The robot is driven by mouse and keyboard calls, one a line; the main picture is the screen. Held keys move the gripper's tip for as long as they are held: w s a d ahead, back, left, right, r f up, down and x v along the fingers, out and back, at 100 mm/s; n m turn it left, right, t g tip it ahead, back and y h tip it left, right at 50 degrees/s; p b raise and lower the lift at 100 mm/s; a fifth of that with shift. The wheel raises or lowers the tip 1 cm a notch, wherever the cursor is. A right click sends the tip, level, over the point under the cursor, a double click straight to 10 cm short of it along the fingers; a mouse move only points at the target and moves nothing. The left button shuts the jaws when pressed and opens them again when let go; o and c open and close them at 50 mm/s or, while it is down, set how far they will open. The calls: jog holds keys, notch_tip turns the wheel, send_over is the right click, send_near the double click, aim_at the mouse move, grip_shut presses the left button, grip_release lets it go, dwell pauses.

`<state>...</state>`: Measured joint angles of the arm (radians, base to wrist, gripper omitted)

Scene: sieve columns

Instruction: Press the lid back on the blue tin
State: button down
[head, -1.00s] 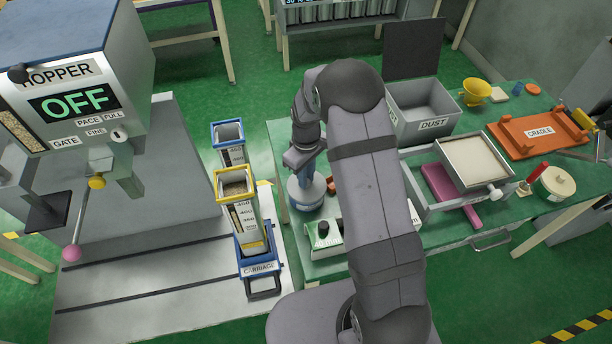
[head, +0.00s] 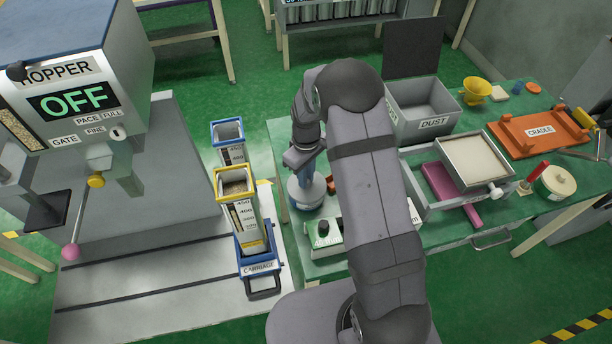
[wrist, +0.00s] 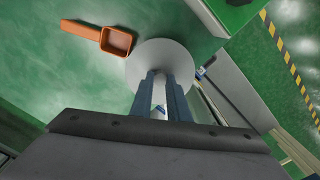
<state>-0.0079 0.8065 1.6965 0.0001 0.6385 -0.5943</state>
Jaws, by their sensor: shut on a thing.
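My gripper (head: 304,176) points down over a round, pale grey lid-like disc (head: 308,198) at the front left of the green bench. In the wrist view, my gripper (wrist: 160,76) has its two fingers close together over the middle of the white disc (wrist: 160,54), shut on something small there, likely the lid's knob. The disc hides what is under it in the wrist view. In the head view, the blue tin's body cannot be clearly made out below the disc. I cannot tell whether the lid is seated or held above a rim.
An orange scoop (wrist: 82,31) lies beside the disc. A green control box (head: 325,238) stands just in front. The carriage column (head: 243,225) is left.

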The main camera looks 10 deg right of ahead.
jog(key=shift+f, duration=0.15)
dwell(0.4)
jog(key=c, duration=1.1)
grip_release()
jog(key=shift+r+p, duration=2.65)
jog(key=shift+r, duration=0.9)
jog(key=shift+c, duration=0.8)
